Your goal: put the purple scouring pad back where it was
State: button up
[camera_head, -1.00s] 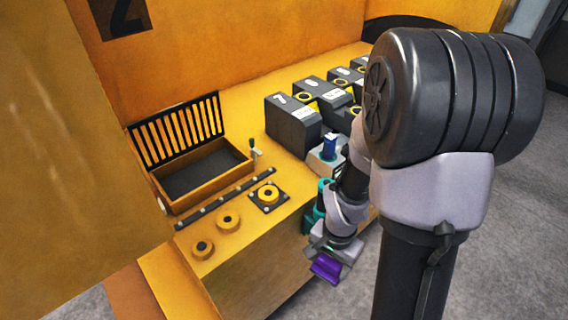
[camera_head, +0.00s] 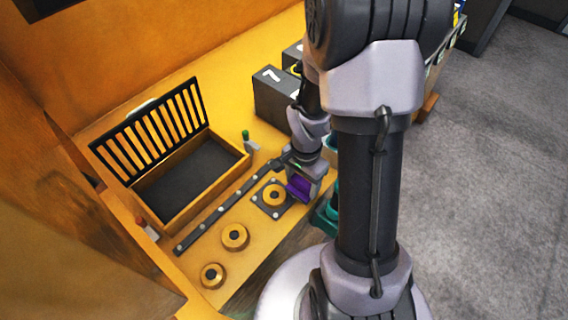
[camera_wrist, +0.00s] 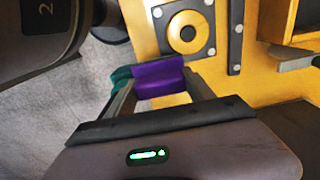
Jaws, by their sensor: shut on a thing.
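The purple scouring pad (camera_head: 298,188) is held in my gripper (camera_head: 300,180), just to the right of a dark square plate with a yellow ring. In the wrist view the purple pad (camera_wrist: 160,77) sits between the two fingers of my gripper (camera_wrist: 158,88), which is shut on it. Beyond it there lies the yellow ring (camera_wrist: 187,32) on its bolted plate. Whether the pad touches the surface below cannot be told.
An open yellow box (camera_head: 186,190) with a slatted lid (camera_head: 150,135) stands at the left. A dark bolted strip (camera_head: 222,212) runs beside it. Two more yellow rings (camera_head: 235,236) lie in front. Dark numbered blocks (camera_head: 272,95) stand behind. A teal object (camera_head: 326,214) is beside my arm.

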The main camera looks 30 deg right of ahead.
jog(key=w, duration=0.6)
jog(key=w+f, duration=0.1)
jog(key=w, duration=0.1)
jog(key=shift+w+d, duration=0.25)
jog(key=shift+w, duration=0.15)
jog(key=shift+w+f, duration=0.15)
jog(key=shift+w, duration=0.1)
jog(key=shift+f+b, duration=0.7)
jog(key=shift+f, duration=1.05)
jog(key=o, duration=1.3)
notch_tip(320, 180, up, 12)
jog(key=r+p, duration=0.1)
jog(key=p, duration=0.2)
jog(key=s+a+r+n+t, duration=0.35)
jog(key=a+r, duration=0.45)
jog(key=r, duration=0.5)
jog(key=s+a+r+n+t+y, duration=0.1)
jog(key=s+a+r+n, duration=0.2)
jog(key=s, duration=0.4)
jog(key=s+a+r+n+t+y, duration=0.1)
jog(key=s+a+r+n, duration=0.2)
jog(key=s+a, duration=0.2)
jog(key=shift+s+a+r, duration=0.15)
jog(key=shift+s+r, duration=0.25)
jog(key=shift+s, duration=0.5)
